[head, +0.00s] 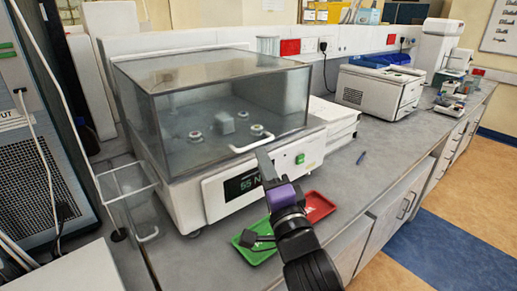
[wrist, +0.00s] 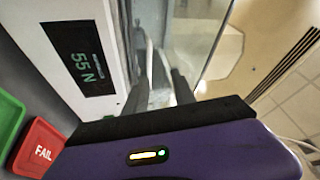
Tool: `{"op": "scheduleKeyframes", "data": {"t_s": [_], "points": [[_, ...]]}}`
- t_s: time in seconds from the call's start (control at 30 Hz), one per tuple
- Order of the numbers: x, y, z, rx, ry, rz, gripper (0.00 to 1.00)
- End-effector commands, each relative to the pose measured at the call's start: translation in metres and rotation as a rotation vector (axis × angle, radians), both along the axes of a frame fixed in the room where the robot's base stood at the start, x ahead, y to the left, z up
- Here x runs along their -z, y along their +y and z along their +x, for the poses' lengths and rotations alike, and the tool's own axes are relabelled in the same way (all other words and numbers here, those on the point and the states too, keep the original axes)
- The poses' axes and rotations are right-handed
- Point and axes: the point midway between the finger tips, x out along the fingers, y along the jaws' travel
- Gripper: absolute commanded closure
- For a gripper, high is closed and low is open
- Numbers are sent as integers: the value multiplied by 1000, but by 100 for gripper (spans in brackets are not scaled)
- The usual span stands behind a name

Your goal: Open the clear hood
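The clear hood (head: 215,105) is a box with grey-tinted see-through walls. It sits down over the top of a white machine (head: 215,185) whose display reads "55 N". A white bar handle (head: 252,143) is on the hood's lower front edge. My gripper (head: 264,160) is at the front of the machine, with its tips close to the handle. In the wrist view my gripper (wrist: 160,82) has two dark fingers standing apart, with the pale handle (wrist: 151,62) showing between or just beyond them. Contact with the handle cannot be made out.
A green tray (head: 256,243) and a red tray (head: 318,207) marked FAIL lie on the bench in front of the machine. A clear bin (head: 128,195) stands at left. A white printer-like unit (head: 380,92) is farther right; bench between is mostly clear.

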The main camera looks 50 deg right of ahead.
Motion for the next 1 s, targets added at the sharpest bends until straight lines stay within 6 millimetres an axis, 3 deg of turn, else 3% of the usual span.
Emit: {"op": "scheduleKeyframes", "data": {"t_s": [0.1,0.3,0.8,1.0], "points": [[12,-6,-2,-4,-50,150,69],[16,-10,-2,-18,-111,268,69],[3,-47,49,-21,-116,273,69],[3,-54,58,-22,-115,273,69]]}}
